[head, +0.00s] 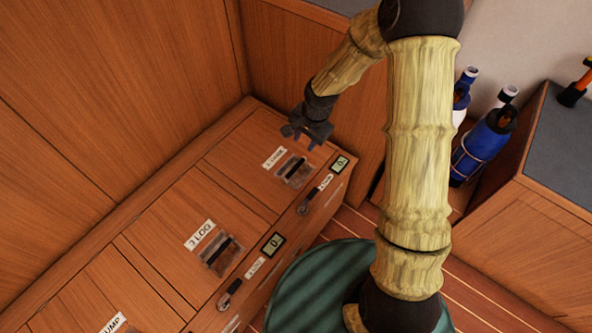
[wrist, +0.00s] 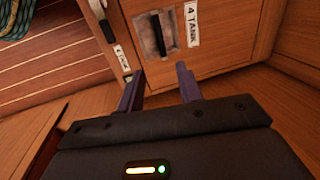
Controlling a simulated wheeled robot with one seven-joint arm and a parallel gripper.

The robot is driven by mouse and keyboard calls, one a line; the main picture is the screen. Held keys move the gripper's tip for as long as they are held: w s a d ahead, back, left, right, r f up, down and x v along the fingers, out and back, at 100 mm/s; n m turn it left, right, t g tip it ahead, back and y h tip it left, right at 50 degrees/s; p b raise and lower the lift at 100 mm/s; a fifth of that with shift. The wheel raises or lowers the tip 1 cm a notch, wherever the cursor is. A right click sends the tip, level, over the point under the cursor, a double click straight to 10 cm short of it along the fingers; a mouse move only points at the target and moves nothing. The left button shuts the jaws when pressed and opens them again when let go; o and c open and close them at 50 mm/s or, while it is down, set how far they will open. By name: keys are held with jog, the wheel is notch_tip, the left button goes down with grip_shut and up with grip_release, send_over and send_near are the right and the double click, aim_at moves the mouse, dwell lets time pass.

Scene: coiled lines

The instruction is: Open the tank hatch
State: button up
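The tank hatch (head: 238,160) is a wooden panel at the far end of the bench top in the head view. It lies flat and closed. A recessed plate with a dark bar handle (head: 296,167) is set in it, beside a white label (head: 274,158). The label reads "4 TANK" in the wrist view (wrist: 192,25), where the handle (wrist: 158,33) also shows. My gripper (head: 308,142) is above the far end of the hatch, apart from the handle. Its two fingers (wrist: 160,80) are spread with nothing between them.
A metal turn latch (head: 306,208) and a small display (head: 340,163) are on the bench front. Another hatch handle (head: 222,256) lies nearer. Blue bottles (head: 480,145) stand at right. A green coiled line (wrist: 20,14) shows in the wrist view. Wooden walls border the bench.

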aim_at(295, 168)
jog(key=a+f+b, duration=0.1)
jog(key=f+b, duration=0.1)
jog(key=f, duration=0.3)
jog(key=w+f+b, duration=0.1)
jog(key=f, duration=0.5)
jog(key=w+a+f+b, duration=0.1)
jog(key=f+b, duration=0.1)
jog(key=f, duration=0.4)
jog(key=shift+a+b, duration=0.35)
jog(key=shift+c, duration=0.3)
grip_shut()
